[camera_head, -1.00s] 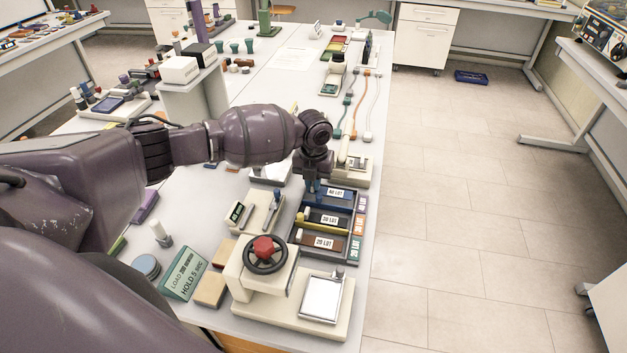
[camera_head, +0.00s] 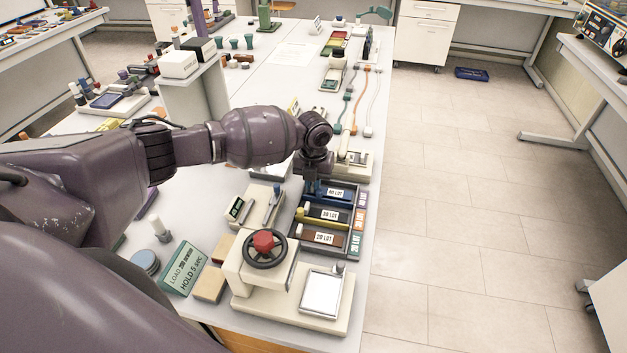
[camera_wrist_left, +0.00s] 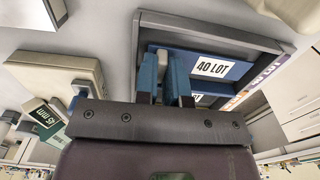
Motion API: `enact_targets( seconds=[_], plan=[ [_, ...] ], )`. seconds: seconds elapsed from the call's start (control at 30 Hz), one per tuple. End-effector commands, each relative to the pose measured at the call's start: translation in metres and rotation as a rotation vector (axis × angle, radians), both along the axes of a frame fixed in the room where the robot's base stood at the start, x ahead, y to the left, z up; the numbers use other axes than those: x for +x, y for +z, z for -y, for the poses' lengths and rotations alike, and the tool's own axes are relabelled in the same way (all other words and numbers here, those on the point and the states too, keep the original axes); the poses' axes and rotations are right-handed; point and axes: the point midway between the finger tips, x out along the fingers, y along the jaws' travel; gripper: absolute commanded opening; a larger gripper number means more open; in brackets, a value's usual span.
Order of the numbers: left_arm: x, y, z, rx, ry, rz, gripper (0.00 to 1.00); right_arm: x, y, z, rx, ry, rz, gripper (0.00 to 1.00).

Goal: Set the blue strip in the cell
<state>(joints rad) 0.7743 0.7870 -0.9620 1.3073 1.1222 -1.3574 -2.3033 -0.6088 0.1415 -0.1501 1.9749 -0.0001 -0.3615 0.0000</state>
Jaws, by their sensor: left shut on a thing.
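My left gripper (camera_head: 314,184) is low at the far left end of the dark lot tray (camera_head: 362,186). It also shows in the left wrist view (camera_wrist_left: 164,78), with blue fingers pointing into the tray's far cell (camera_wrist_left: 238,72). That cell has a blue face with a white lot label. The gripper is shut on the blue strip, which the fingers mostly hide. I cannot tell whether the strip touches the cell floor. My right gripper is out of view.
A press with a red-hubbed handwheel (camera_head: 265,243) stands in front of the tray. A cream holder (camera_head: 252,207) is close on its left, and a green load sign (camera_head: 184,268) is further left. Another cream device (camera_head: 354,163) stands just behind the tray. The table's right edge is close.

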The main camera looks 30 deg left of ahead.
Motion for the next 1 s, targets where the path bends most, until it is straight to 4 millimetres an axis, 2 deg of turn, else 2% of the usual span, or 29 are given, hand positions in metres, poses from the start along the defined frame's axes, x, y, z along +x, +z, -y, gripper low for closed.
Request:
enact_targets(
  seconds=[0.3, 0.33, 0.5, 1.0],
  plan=[
    [-0.0001, -0.0071, 0.0001, 0.000, 0.000, 0.000, 0.00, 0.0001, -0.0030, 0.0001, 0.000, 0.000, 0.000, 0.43],
    [0.0000, -0.0068, 0.0001, 0.000, 0.000, 0.000, 0.13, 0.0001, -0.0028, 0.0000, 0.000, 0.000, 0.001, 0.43],
    [0.0000, -0.0064, 0.0001, 0.000, 0.000, 0.000, 0.39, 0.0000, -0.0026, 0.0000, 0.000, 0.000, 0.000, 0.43],
    [0.0000, -0.0061, -0.0030, 0.005, 0.003, 0.000, 0.40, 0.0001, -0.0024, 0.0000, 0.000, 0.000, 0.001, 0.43]
  ],
)
